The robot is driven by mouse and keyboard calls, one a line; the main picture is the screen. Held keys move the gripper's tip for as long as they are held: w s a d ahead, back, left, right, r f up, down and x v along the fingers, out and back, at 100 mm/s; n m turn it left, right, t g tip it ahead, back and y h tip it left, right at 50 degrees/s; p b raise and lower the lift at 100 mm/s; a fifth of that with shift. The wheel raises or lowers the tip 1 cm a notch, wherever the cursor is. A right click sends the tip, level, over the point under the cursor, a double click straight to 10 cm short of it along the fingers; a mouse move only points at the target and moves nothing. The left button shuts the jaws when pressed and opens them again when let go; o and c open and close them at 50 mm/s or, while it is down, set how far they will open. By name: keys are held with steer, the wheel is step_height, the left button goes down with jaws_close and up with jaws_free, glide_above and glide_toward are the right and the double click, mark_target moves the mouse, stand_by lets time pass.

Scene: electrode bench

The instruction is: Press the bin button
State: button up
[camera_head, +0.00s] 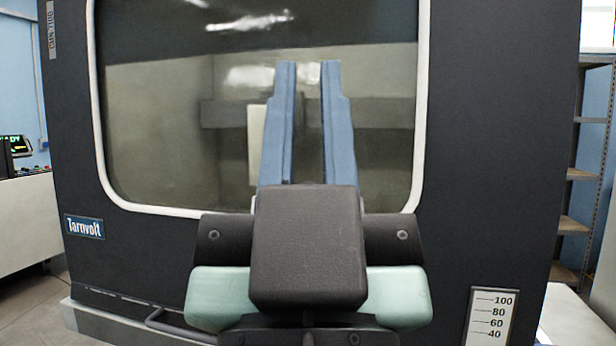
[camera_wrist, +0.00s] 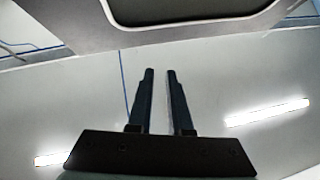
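No bin or bin button can be made out in either view. My gripper (camera_head: 308,66) points upward in the middle of the head view, in front of a machine window. Its two blue fingers stand apart with a narrow gap and nothing between them. In the wrist view my gripper (camera_wrist: 160,71) also shows two separate dark fingers, empty, against a pale ceiling. The lower middle of the head view is hidden by my own arm.
A large dark machine (camera_head: 500,150) with a white-framed window (camera_head: 390,130) fills most of the head view. A control panel (camera_head: 17,150) stands at the far left. Metal shelving (camera_head: 590,120) stands at the right. Grey floor (camera_head: 30,300) shows at lower left.

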jaws_close()
stand_by(1.4)
steer(key=shift+f, duration=0.1)
